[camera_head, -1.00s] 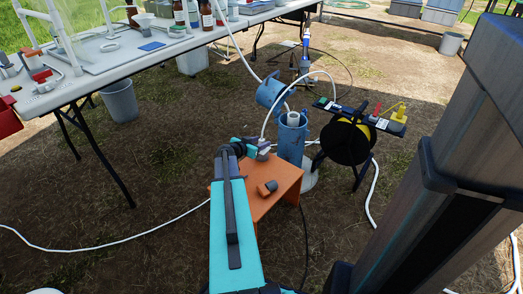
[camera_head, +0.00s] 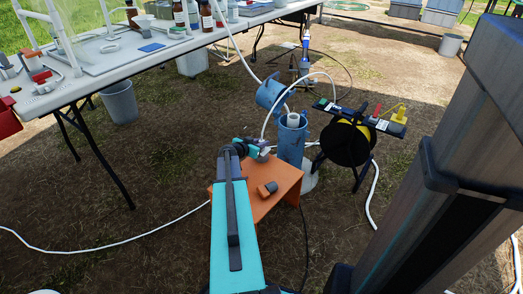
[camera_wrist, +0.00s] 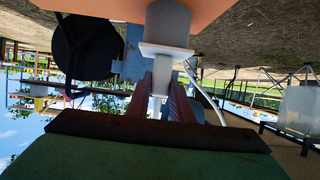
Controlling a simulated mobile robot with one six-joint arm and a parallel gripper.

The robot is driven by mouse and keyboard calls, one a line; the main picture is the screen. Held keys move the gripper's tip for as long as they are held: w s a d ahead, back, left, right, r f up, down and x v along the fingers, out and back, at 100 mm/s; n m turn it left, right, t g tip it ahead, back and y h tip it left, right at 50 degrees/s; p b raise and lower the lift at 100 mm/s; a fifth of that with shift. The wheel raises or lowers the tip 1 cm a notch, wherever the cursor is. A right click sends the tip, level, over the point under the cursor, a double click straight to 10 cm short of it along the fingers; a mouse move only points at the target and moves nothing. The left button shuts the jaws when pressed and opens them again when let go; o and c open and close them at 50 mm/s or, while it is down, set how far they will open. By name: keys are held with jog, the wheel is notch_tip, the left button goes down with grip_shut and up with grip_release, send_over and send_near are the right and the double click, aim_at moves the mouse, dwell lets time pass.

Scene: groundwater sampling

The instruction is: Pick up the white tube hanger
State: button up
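The white tube hanger (camera_wrist: 168,58) shows large in the wrist view. It has a wide white block with a square flange, and a narrow stem reaching between my fingers. In the head view it is a small pale shape (camera_head: 264,153) at the back edge of the orange stool (camera_head: 262,205), partly hidden by my arm. My gripper (camera_wrist: 160,98) has its two reddish fingers on either side of the stem. They look apart, and a firm grip is not visible. In the head view my gripper (camera_head: 256,146) is right beside the hanger.
A small dark and orange item (camera_head: 267,188) lies on the stool. A blue cylinder (camera_head: 291,137) with a white tube stands just behind it. A black cable reel (camera_head: 345,142) is to the right, and a long white table (camera_head: 85,82) is at the left.

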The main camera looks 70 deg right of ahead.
jog(key=shift+r, duration=0.1)
grip_shut()
jog(key=shift+r+p, duration=1.45)
jog(key=shift+r, duration=3.5)
